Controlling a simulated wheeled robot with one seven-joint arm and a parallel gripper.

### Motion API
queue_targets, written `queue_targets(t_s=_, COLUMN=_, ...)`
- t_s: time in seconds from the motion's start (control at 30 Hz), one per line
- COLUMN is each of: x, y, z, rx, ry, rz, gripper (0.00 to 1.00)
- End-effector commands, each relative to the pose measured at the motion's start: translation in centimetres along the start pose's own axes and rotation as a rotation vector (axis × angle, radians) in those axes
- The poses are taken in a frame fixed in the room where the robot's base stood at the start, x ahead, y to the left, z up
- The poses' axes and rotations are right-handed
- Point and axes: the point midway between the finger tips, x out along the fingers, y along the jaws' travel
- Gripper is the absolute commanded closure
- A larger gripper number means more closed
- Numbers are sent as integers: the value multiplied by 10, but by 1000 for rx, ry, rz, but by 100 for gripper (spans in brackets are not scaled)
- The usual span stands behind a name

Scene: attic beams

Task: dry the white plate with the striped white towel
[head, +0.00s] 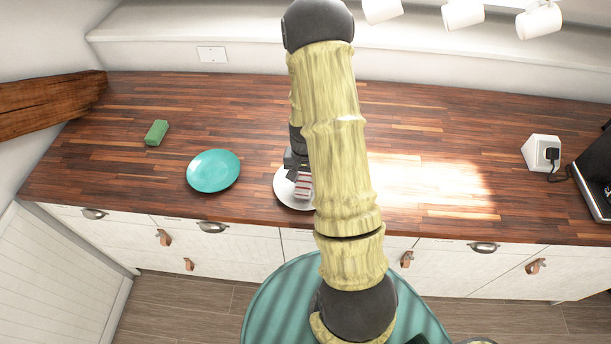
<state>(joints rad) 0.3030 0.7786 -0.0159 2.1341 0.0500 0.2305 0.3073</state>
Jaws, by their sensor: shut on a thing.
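The white plate (285,193) lies on the wooden counter near its front edge, and my arm hides its right part. The striped white towel (304,186), white with red stripes, shows as a small folded piece over the plate. My gripper (297,174) is above the plate, mostly hidden behind my arm, and is shut on the towel. The towel appears to be at the plate's surface, but I cannot tell whether it touches.
A teal plate (214,171) lies left of the white plate, and a green block (157,132) is farther left. A white socket box (542,153) and a black appliance (595,175) stand at the right. The counter (430,140) between is clear.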

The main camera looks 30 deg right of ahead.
Motion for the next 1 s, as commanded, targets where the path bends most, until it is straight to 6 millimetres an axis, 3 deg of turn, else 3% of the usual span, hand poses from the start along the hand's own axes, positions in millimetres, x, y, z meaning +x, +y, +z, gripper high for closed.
queue_targets(t_s=0.7, x=2, y=-27, z=-41, rx=-1, ry=2, rz=-1, gripper=78)
queue_targets(t_s=1.0, x=3, y=-28, z=-43, rx=0, ry=0, rz=0, gripper=78)
